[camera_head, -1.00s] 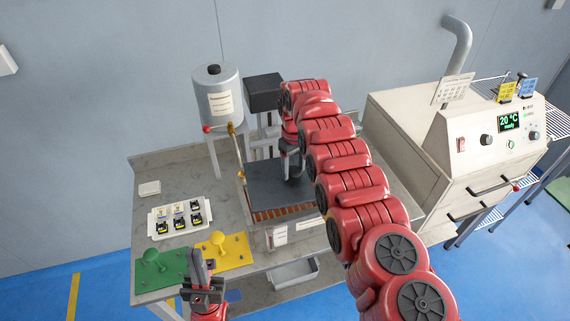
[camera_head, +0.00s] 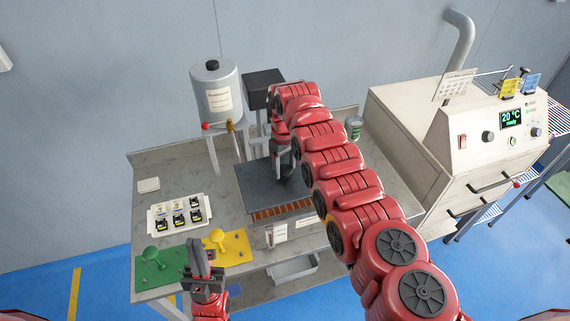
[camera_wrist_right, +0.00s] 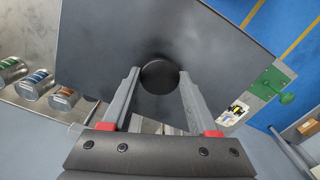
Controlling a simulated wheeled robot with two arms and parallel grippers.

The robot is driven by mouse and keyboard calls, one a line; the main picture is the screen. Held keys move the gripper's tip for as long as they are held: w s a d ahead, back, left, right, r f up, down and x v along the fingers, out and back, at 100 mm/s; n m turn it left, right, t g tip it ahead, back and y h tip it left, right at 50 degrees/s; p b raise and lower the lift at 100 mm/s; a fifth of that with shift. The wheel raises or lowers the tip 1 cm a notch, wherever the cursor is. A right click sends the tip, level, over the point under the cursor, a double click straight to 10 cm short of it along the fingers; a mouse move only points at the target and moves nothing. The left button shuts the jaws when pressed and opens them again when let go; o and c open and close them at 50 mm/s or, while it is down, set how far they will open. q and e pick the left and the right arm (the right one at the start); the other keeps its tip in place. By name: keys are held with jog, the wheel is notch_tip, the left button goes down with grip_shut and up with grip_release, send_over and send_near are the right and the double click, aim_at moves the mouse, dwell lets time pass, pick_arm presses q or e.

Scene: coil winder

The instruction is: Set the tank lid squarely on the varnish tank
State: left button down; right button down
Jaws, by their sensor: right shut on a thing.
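The tank lid (camera_head: 259,181), a flat dark grey plate, is above the varnish tank (camera_head: 276,230) on the bench in the head view. A red-brown strip of the tank's inside shows along the lid's front edge, so the lid does not cover the front. The lid's height above the rim is hard to judge. My right gripper (camera_wrist_right: 159,88) is shut on the lid's round black knob (camera_wrist_right: 160,76), and the plate fills the middle of the right wrist view, hiding the tank. My left gripper (camera_head: 200,258) is at the bench's front edge, away from the lid; its finger gap is unclear.
A grey cylinder with a valve (camera_head: 216,88) stands behind the tank, beside a black box (camera_head: 263,86). A white tray of small parts (camera_head: 180,213) and green and yellow fixtures (camera_head: 228,249) lie left. A can (camera_head: 354,128) and cream oven (camera_head: 450,140) are right.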

aim_at(285, 179)
jog(key=shift+f+b, duration=0.3)
jog(key=shift+f, duration=0.3)
notch_tip(285, 179, down, 4)
jog(key=b, duration=0.3)
jog(key=shift+f+b, duration=0.4)
jog(key=shift+b, duration=0.15)
jog(key=shift+s+p, duration=0.1)
jog(key=shift+p, duration=0.35)
jog(key=shift+f+b, duration=0.9)
jog(key=shift+b, duration=0.15)
jog(key=shift+c, duration=0.4)
grip_release()
